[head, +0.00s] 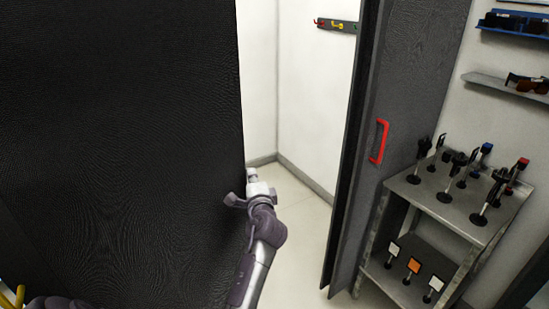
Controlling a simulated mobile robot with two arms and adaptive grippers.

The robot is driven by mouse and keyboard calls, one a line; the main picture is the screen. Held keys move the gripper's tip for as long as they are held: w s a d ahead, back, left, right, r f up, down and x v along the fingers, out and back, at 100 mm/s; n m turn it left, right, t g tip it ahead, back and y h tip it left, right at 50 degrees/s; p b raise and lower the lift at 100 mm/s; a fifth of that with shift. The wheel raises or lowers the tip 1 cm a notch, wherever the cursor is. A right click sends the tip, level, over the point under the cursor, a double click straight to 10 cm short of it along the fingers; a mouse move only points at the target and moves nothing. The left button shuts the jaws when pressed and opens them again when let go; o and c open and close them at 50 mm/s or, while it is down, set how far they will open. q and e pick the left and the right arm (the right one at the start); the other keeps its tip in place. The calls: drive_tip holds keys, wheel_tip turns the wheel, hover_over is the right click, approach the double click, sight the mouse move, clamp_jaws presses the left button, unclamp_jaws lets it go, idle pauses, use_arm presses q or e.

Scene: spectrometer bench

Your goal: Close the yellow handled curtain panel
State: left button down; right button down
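A large dark textured panel (120,130) fills the left half of the head view. A yellow bar (18,296), looking like a handle, shows only partly at the bottom left corner.
A second dark panel (416,85) with a red handle (379,142) stands right of a gap showing white walls and pale floor (295,215). A metal cart (408,187) with several optical mounts stands at right, below shelves (500,84). Small coloured hooks (338,26) hang on the back wall.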

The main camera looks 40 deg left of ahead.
sight(235, 178)
use_arm(q)
drive_tip(key=s, duration=0.1)
drive_tip(key=s+a, duration=0.1)
drive_tip(key=s+p, duration=0.1)
drive_tip(key=shift+s+a+r, duration=0.15)
drive_tip(key=shift+s+a, duration=0.35)
drive_tip(key=shift+s, duration=0.15)
drive_tip(key=shift+f, duration=0.25)
drive_tip(key=shift+w, duration=0.1)
